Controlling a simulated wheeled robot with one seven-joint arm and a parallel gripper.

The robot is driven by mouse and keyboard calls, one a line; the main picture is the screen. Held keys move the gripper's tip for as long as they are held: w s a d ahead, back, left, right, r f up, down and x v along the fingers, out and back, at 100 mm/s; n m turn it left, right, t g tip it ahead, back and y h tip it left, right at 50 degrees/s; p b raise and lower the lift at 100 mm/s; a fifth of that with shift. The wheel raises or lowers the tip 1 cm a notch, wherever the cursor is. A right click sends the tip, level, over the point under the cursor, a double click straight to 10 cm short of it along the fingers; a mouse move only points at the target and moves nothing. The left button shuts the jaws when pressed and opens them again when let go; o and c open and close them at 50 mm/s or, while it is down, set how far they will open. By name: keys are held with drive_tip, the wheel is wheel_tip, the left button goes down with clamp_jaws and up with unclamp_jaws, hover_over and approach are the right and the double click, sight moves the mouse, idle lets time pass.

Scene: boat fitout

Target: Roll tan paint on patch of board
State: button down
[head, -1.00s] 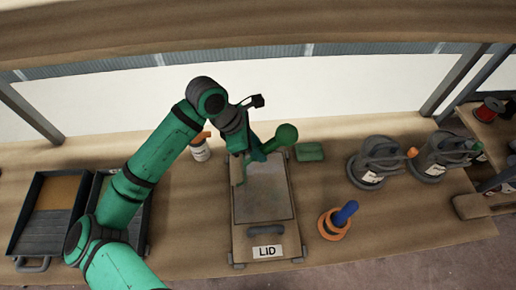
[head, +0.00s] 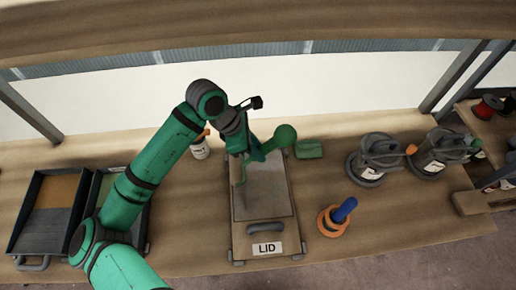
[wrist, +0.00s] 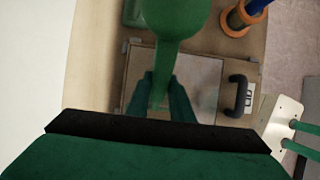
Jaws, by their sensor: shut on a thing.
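My gripper (head: 256,154) is shut on a green tool (head: 285,136) with a rounded bulb end, over the upper part of the board. In the wrist view the tool's bulb (wrist: 172,18) tapers down between my fingers (wrist: 160,95). Its working end is hidden, and I cannot tell whether it touches the board. The board (head: 240,243), marked LID, lies flat with a dark handle at its near end. The patch (head: 266,195) on it looks plain grey-beige. A dark tray (head: 38,233) with tan paint (head: 58,190) is at the far left.
A second tray (head: 112,182), greenish inside, is partly behind my arm. A white bottle (head: 200,149) and a green block (head: 309,149) flank the board's far end. Right of the board stand an orange ring holder with a blue handle (head: 344,209) and two grey cans (head: 368,160), (head: 428,155).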

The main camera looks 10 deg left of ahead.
drive_tip(key=shift+w+f, duration=0.1)
drive_tip(key=shift+f, duration=0.25)
drive_tip(key=shift+d, duration=0.1)
drive_tip(key=d, duration=0.1)
drive_tip(key=w+d, duration=0.1)
drive_tip(key=d, duration=0.2)
drive_tip(key=shift+w+d+r, duration=0.15)
drive_tip(key=shift+w+d, duration=0.1)
drive_tip(key=shift+d, duration=0.2)
drive_tip(key=shift+w+d+f, duration=0.1)
drive_tip(key=shift+w+d, duration=0.1)
drive_tip(key=shift+d, duration=0.5)
drive_tip(key=shift+w+d+f, duration=0.1)
drive_tip(key=shift+w+d, duration=0.05)
drive_tip(key=shift+d, duration=0.6)
drive_tip(key=shift+w+d, duration=0.2)
drive_tip(key=shift+d, duration=0.5)
